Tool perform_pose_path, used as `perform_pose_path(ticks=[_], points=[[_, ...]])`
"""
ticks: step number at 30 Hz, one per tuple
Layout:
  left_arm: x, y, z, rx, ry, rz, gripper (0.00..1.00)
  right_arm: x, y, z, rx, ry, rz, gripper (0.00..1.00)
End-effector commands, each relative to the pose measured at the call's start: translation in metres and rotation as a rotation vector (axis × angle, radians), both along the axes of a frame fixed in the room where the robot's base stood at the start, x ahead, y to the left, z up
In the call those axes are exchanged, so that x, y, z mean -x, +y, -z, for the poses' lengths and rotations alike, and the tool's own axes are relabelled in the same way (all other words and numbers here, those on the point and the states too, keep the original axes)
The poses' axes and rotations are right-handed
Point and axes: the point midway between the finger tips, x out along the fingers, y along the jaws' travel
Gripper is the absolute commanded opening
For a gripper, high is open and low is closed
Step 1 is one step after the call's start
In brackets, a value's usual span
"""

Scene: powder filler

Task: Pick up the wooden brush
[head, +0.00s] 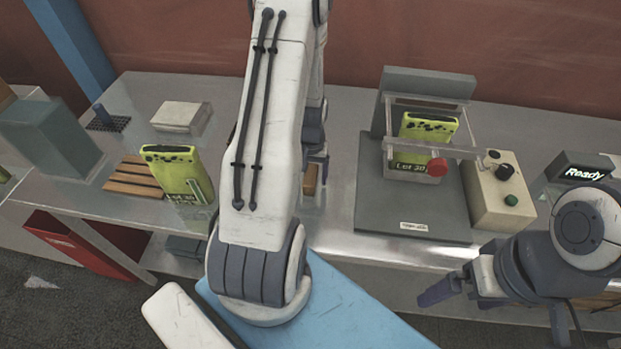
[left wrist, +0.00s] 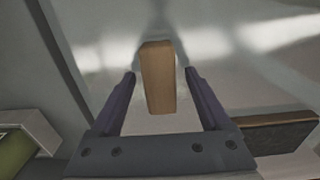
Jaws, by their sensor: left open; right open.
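The wooden brush shows in the left wrist view as a plain tan block (left wrist: 158,80) on the shiny metal table. In the head view only a small brown part of it (head: 310,181) shows beside my left arm, which hides the rest. My left gripper (left wrist: 160,73) is open, with one dark finger on each side of the block and a visible gap on both sides. I cannot tell how far the fingers are above the table. My right gripper (head: 490,315) is open and empty in front of the table at the lower right.
A filler machine (head: 415,195) holding a yellow-green pouch (head: 425,127) stands right of my left arm, with a control box (head: 498,195) and a "Ready" display (head: 580,172) beyond. Left of the arm are another pouch (head: 178,175), wooden slats (head: 133,180) and a pale box (head: 182,115).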

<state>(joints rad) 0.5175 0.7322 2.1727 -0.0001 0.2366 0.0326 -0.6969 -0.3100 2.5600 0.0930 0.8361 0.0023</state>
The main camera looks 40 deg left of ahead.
Motion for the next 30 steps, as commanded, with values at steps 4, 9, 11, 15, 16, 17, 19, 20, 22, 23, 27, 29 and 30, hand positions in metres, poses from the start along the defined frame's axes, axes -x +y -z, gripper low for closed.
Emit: perform_pose_path(ticks=[4,9,11,15,16,17,19,20,22,23,27,29,30], points=[[0.0,0.0,0.0009,0.0,0.0,0.0,0.8,0.0,-0.0001,0.0008,0.0,0.0,0.0,1.0],[0.0,0.0,0.0034,0.0,0.0,0.0,0.8,0.0,0.0,0.0024,0.0,0.0,0.0,1.0],[0.0,0.0,0.0042,0.0,0.0,0.0,0.8,0.0,0.0,0.0029,0.0,0.0,0.0,1.0],[-0.0001,0.0001,0.0048,0.0,0.0,0.0,0.8,0.0,0.0,0.0031,0.0,0.0,0.0,1.0],[-0.0001,0.0001,0.0048,0.0,0.0,0.0,0.8,0.0,0.0001,0.0031,0.0,0.0,0.0,1.0],[-0.0001,0.0001,0.0047,0.0,0.0,0.0,0.8,0.0,0.0,0.003,0.0,0.0,0.0,1.0],[-0.0001,0.0001,0.0047,0.0,0.0,0.0,0.8,0.0,0.0,0.003,0.0,0.0,0.0,1.0],[0.0,0.0,0.0047,0.0,0.0,0.0,0.8,0.0,0.0,0.003,0.0,0.0,0.0,1.0],[0.0,0.0,0.0047,0.0,0.0,0.0,0.69,0.0,0.0,0.003,0.0,0.0,0.0,1.0],[0.0,0.0,0.0047,0.0,0.0,0.0,0.57,0.0,0.0,0.003,0.0,0.0,0.0,1.0],[0.0,0.0,0.0047,0.0,0.0,0.0,0.04,0.0,0.0,0.003,0.0,0.0,0.0,1.0],[0.0,0.0,0.0046,0.0,0.0,0.0,0.0,0.0,0.0,0.003,0.0,0.0,0.0,1.0],[0.0,0.0,0.0046,0.0,0.0,0.0,0.0,0.0,0.0,0.003,0.0,0.0,0.0,1.0]])
